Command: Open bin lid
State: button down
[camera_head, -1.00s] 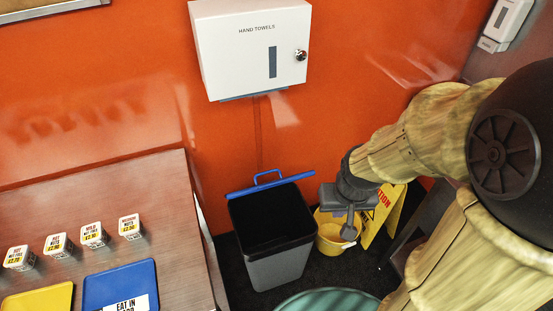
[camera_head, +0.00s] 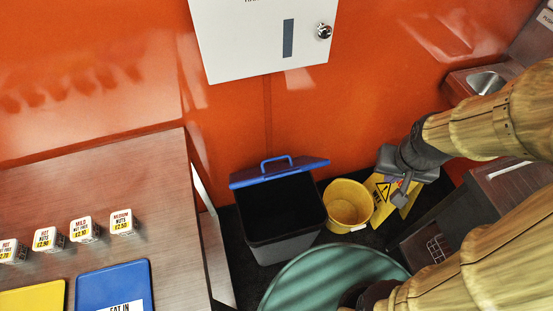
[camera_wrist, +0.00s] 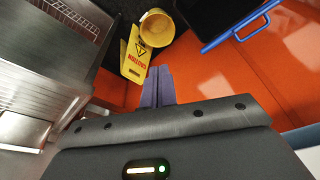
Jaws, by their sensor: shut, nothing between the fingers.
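The grey bin (camera_head: 284,249) stands on the dark floor by the orange wall, and its dark inside shows from above. Its blue lid (camera_head: 300,172) with a loop handle is raised along the wall side. The lid's blue edge (camera_wrist: 238,30) also shows at the top right of the wrist view, beside the dark bin opening. My gripper (camera_head: 400,198) is shut and empty, to the right of the bin and apart from it, over the yellow sign. Its fingers (camera_wrist: 157,80) lie together in the wrist view.
A yellow bucket (camera_head: 349,203) stands between the bin and my gripper. A yellow caution sign (camera_head: 381,205) is beside it. A round green surface (camera_head: 330,275) is in front, a counter (camera_head: 150,200) at left. A white towel dispenser (camera_head: 255,45) hangs above.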

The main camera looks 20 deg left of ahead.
jog(key=shift+s, duration=0.1)
jog(key=w+a+f+n, duration=0.6)
jog(key=w+a+n, duration=0.4)
jog(key=n, duration=1.1)
jog(key=a+f+n+y, duration=0.1)
jog(key=a+f+n, duration=0.4)
jog(key=a+n, duration=0.4)
jog(key=a+f+n, duration=0.5)
jog(key=a+n, duration=0.4)
jog(key=n, duration=0.3)
jog(key=shift+s+a+y, duration=0.3)
jog(key=shift+a+y, duration=0.1)
jog(key=shift+f, duration=0.15)
send_over(274, 170)
jog(key=f, duration=0.9)
jog(key=shift+s+f, duration=0.25)
